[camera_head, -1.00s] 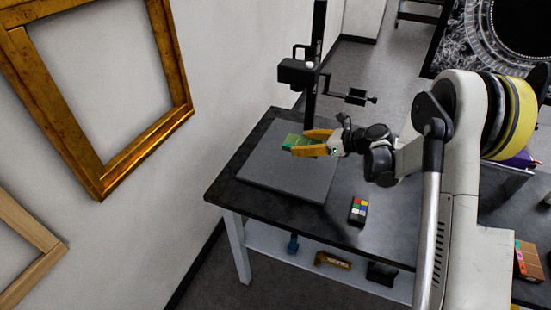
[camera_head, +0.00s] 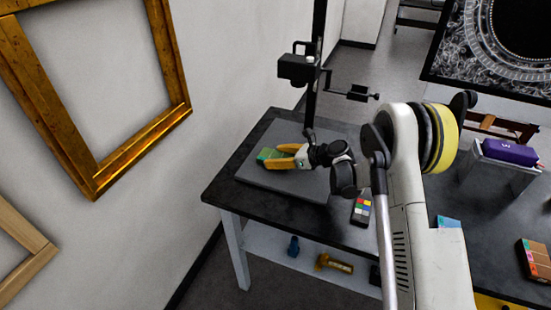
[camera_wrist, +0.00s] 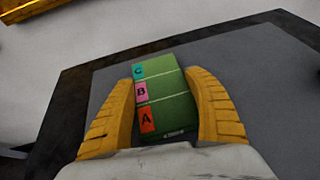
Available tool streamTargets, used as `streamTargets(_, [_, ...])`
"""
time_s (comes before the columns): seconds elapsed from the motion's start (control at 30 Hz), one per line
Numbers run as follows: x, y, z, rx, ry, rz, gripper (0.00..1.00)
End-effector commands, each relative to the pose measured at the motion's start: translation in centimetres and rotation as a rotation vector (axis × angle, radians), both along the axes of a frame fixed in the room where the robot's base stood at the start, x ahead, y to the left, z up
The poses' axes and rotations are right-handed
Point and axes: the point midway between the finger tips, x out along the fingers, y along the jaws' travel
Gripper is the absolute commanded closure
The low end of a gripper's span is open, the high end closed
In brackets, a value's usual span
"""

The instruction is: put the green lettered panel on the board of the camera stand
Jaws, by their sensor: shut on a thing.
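The green lettered panel (camera_wrist: 167,97) shows squares marked C, B and A along its left side in the wrist view. In the head view the panel (camera_head: 267,154) is at the tips of my gripper (camera_head: 283,155). In the wrist view my gripper's yellow fingers (camera_wrist: 165,112) lie on both sides of the panel and are shut on it. The grey board (camera_head: 262,178) of the camera stand (camera_head: 313,80) lies under the panel. I cannot tell whether the panel touches the board.
The stand's black column and camera head (camera_head: 295,68) rise behind my gripper. A colour chart (camera_head: 361,207) lies on the dark table (camera_head: 225,190) to the right of the board. A gilt frame (camera_head: 140,151) hangs on the left wall. The board's front part is bare.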

Motion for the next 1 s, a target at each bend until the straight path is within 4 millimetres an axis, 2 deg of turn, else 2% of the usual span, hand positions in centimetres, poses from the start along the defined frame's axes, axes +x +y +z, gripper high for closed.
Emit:
streamTargets(0.2, [0.0,0.0,-0.3,0.0,0.0,0.0,0.7])
streamTargets(0.23, [0.0,0.0,-0.3,0.0,0.0,0.0,0.32])
streamTargets(0.3, [0.0,0.0,-0.2,0.0,0.0,0.0,0.15])
streamTargets(0.67, [0.0,0.0,0.2,0.0,0.0,0.0,0.15])
streamTargets(0.77, [-0.5,-1.0,0.8,0.0,0.0,-0.002,0.15])
streamTargets(1.0, [-2.8,-5.3,3.2,0.001,0.0,-0.003,0.15])
